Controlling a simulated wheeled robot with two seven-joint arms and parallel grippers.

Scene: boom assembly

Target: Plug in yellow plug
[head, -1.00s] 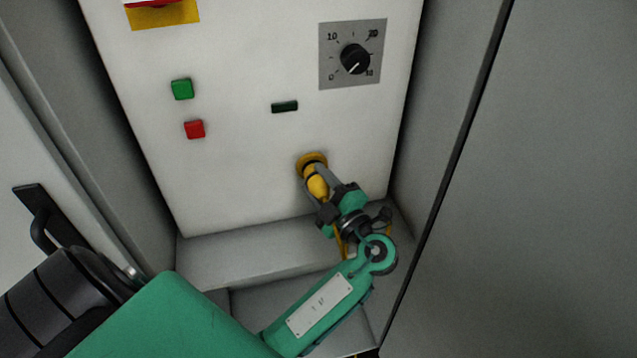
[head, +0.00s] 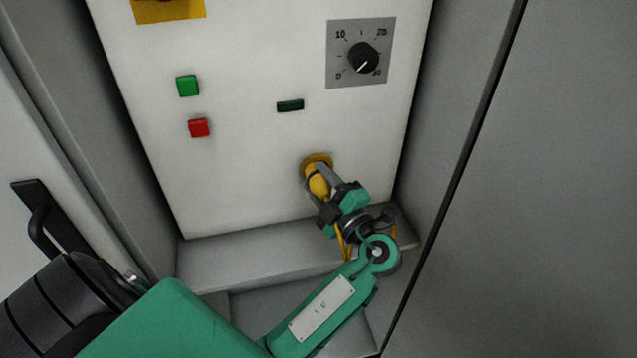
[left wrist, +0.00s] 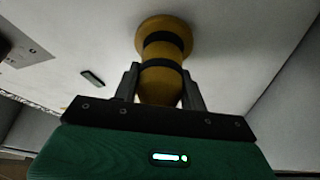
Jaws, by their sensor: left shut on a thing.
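The yellow plug (head: 318,182) is at the lower middle of the white panel in the head view, its front end at the round yellow socket (head: 316,160). My left gripper (head: 323,182) is shut on the plug, one finger on each side. In the left wrist view the plug (left wrist: 161,82), with dark bands, runs between the fingers up to a wide yellow round part at the panel. How deep it sits in the socket cannot be told. A thin yellow cord (head: 343,243) hangs below the gripper. My right gripper is not in view.
The white panel (head: 250,165) carries a green button (head: 187,86), a red button (head: 199,127), a dark rectangular piece (head: 290,106) and a dial (head: 363,58). Grey side walls stand close on both sides. A grey ledge (head: 250,263) lies below. A black handle (head: 48,218) is at left.

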